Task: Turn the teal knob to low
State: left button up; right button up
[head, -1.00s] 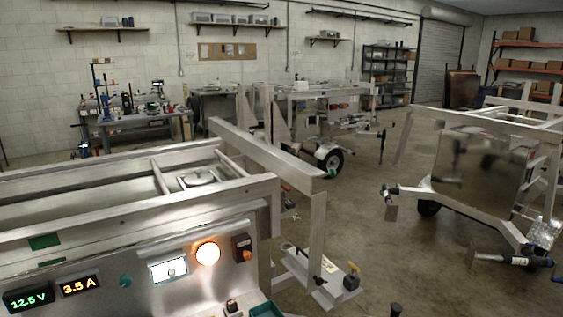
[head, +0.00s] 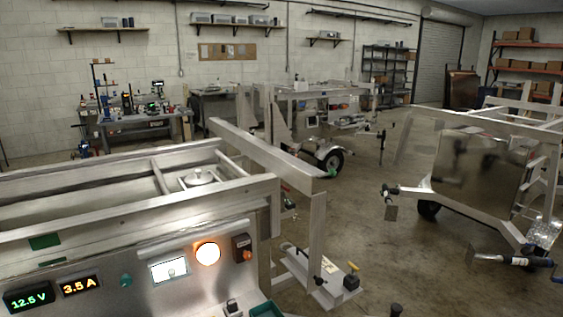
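The teal knob (head: 126,280) is a small round teal piece on the sloping metal front panel (head: 110,257) at the lower left of the head view. It sits between the orange 3.5 A display and a lit white gauge (head: 169,270). It is too small for me to tell which way it points, and no low marking can be read. Neither of my grippers is in view.
The panel also carries a green 12.5 V display (head: 29,297), an orange 3.5 A display (head: 80,286), a glowing round lamp (head: 208,253) and a dark box with an orange button (head: 242,248). Trailer frame rails stand behind. Another trailer (head: 480,170) stands at right, with open floor between.

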aim_at(126, 280)
jog(key=u, duration=1.25)
